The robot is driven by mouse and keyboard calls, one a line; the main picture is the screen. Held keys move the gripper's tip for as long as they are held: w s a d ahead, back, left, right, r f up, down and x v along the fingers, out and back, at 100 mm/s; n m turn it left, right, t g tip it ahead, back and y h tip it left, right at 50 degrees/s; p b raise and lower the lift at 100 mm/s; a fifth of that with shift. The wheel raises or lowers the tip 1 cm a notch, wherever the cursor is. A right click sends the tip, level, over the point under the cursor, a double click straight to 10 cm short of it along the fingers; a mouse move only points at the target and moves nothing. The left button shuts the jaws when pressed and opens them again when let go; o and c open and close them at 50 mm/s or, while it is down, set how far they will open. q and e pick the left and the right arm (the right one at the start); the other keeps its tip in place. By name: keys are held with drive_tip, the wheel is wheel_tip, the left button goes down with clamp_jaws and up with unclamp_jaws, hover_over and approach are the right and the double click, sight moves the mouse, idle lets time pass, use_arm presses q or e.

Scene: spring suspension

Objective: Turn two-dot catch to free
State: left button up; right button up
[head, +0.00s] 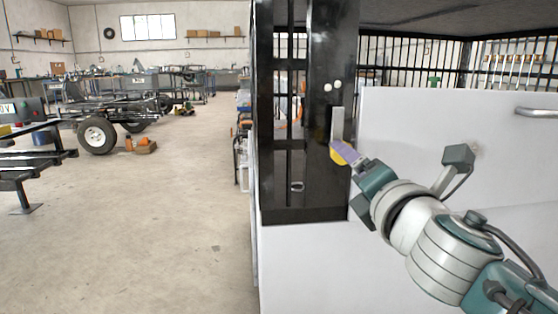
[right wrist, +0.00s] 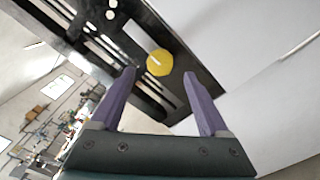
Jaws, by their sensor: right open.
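The two-dot catch is on a dark upright panel; two white dots (head: 332,86) mark it in the head view. Below the dots is a pale upright bar (head: 337,123), with a yellow part (head: 337,156) at its lower end, partly hidden by my gripper. In the right wrist view a round yellow disc (right wrist: 160,62) with a short pale mark shows ahead of the fingers. My right gripper (head: 347,152), with purple fingers, is at the yellow part. In the wrist view the fingers (right wrist: 160,82) are apart, with the disc between and beyond their tips; contact is unclear.
The dark slotted panel (head: 283,200) stands beside a large white panel (head: 440,140) with a grey handle (head: 537,112). Dark bars (head: 410,60) run behind the white panel. Open concrete floor (head: 150,220) lies to the left, with a wheeled chassis (head: 97,135) farther back.

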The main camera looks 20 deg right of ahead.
drive_tip(key=shift+v, duration=1.9)
